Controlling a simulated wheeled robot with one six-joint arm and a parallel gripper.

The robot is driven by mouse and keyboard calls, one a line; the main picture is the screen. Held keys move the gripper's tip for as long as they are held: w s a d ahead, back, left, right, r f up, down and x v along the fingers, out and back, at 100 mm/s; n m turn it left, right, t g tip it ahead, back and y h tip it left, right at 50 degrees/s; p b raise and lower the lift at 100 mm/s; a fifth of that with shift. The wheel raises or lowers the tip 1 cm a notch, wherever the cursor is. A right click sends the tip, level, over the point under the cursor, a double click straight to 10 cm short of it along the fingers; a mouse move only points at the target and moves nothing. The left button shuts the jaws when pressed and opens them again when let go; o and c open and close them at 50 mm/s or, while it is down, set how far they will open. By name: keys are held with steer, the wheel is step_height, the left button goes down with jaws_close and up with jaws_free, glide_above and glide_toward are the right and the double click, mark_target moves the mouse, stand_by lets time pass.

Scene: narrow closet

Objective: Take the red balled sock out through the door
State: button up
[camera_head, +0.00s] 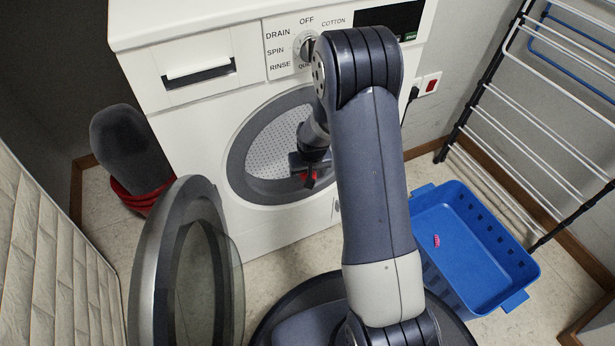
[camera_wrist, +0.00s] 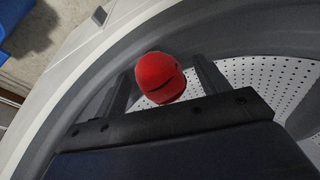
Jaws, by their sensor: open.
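The red balled sock (camera_wrist: 161,78) lies inside the washing machine drum, near the lower front rim of the opening. In the wrist view it sits between the two open fingers of my gripper (camera_wrist: 163,88), and I cannot tell whether either finger touches it. In the head view only a small red part of the sock (camera_head: 307,176) shows beside my gripper (camera_head: 308,180), which is inside the door opening. The round door (camera_head: 150,262) of the washing machine (camera_head: 290,235) stands swung open to the left.
A blue basket (camera_head: 480,285) with a small pink-red item (camera_head: 436,241) stands on the floor at right. A drying rack (camera_head: 520,110) leans behind it. A red bucket-like object (camera_head: 135,195) is at left. The dark rim (camera_wrist: 75,80) of the opening surrounds my gripper closely.

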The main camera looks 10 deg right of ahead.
steer(key=shift+c, duration=0.5)
steer(key=c, duration=0.9)
steer(key=shift+r, duration=0.15)
steer(key=shift+c, duration=0.2)
